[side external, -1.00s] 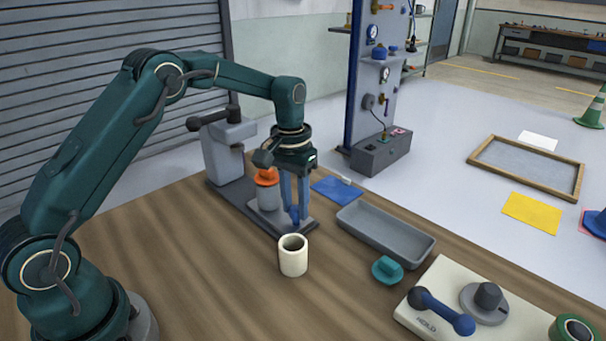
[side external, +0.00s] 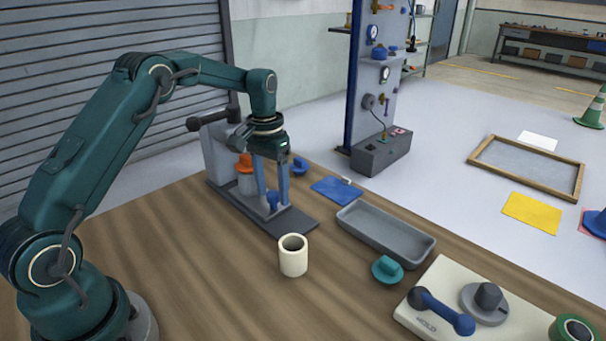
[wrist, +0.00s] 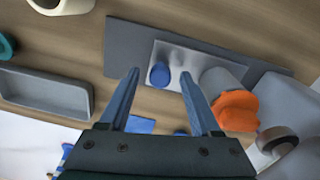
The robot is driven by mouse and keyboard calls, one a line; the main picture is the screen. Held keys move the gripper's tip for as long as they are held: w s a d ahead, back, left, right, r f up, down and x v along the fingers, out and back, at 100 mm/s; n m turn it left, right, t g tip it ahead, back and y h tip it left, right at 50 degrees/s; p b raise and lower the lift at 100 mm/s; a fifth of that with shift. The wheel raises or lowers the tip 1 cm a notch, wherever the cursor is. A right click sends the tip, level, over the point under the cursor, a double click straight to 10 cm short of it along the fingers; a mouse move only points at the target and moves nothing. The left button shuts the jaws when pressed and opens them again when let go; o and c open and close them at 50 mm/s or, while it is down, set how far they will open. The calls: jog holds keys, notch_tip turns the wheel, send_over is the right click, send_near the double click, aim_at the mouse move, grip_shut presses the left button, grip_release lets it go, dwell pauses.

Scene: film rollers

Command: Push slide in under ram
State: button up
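The slide (side external: 286,205) is a light grey plate with a blue knob (side external: 272,201), lying on the dark base (side external: 292,222) of a grey press (side external: 220,150). A grey cylinder with an orange top (side external: 244,161) stands on the slide's press end, close to the press; I cannot tell whether it is fully under the ram. My gripper (side external: 273,200) is low over the slide, fingers pointing down. In the wrist view its fingertips (wrist: 160,75) stand apart on either side of the blue knob (wrist: 160,75), with gaps visible on both sides.
A cream cup (side external: 293,258) stands in front of the base. A grey tray (side external: 385,232), a teal knobbed piece (side external: 387,269) and a cream panel with a blue handle (side external: 440,310) lie to the right. A blue piece (side external: 299,165) sits behind my gripper. The front left table is clear.

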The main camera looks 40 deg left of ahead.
jog(key=shift+r, duration=0.1)
jog(key=shift+a+r, duration=0.1)
jog(key=shift+r, duration=2.35)
jog(key=n, duration=0.6)
jog(key=shift+f+n+y, duration=0.15)
jog(key=shift+n+y, duration=0.15)
jog(key=shift+n, duration=0.1)
jog(key=shift+f+n, duration=0.15)
jog(key=shift+n, duration=0.15)
jog(key=shift+f, duration=2.45)
grip_shut()
